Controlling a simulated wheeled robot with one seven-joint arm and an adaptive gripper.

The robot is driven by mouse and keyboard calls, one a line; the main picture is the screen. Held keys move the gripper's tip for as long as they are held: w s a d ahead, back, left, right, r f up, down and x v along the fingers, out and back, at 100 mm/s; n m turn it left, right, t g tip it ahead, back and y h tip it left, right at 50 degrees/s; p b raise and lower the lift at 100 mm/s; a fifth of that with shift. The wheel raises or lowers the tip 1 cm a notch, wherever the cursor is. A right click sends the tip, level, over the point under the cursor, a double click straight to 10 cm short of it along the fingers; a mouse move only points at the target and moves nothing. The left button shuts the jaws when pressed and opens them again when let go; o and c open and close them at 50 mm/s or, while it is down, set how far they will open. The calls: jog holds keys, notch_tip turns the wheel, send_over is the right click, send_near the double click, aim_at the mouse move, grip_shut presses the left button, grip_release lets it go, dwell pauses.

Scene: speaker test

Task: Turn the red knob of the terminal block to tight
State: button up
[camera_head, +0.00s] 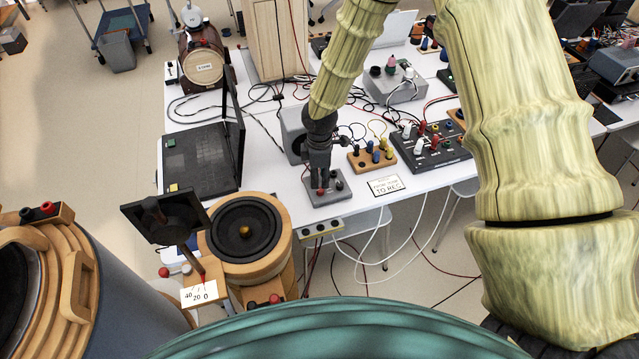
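A small grey terminal block (329,200) sits near the front edge of the white table. It carries a red knob (320,191) on its left and a dark knob (338,186) on its right. My gripper (320,182) points down over the left side of the block, at the red knob. Its dark fingers cover most of the knob. I cannot tell whether the fingers touch it or how far apart they are.
A wooden block with blue and yellow knobs (372,157) and a dark mixer box (432,147) stand to the right. A card (386,185) lies in front. An open laptop (200,158) is at the left. A round speaker (247,232) stands before the table.

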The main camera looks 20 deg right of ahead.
aim_at(320, 189)
notch_tip(320, 189, up, 7)
jog(key=shift+f, duration=0.2)
dwell(0.6)
jog(key=s+f+m, duration=0.1)
jog(key=s+f, duration=0.2)
jog(key=s+a+f+m+y, duration=0.1)
jog(key=s+f+m, duration=0.1)
jog(key=s+f, duration=0.2)
jog(key=s+a+f+m, duration=0.1)
jog(key=s+f, duration=0.3)
jog(key=shift+s+a+m+g+y, duration=0.2)
jog(key=shift+m+g+y, duration=0.1)
jog(key=shift+g, duration=0.1)
jog(key=s+d+f+m, duration=0.2)
jog(key=s+f+m, duration=0.1)
jog(key=s, duration=0.5)
jog(key=s+d+f+m+h+b, duration=0.1)
jog(key=s+f+m, duration=0.3)
jog(key=s, duration=0.4)
jog(key=s+d+f+m+b, duration=0.1)
jog(key=s+d+f+m, duration=0.2)
jog(key=s, duration=0.6)
jog(key=shift+f+m+t+h, duration=0.3)
jog(key=shift+f+m+t, duration=0.15)
jog(key=shift+f, duration=0.9)
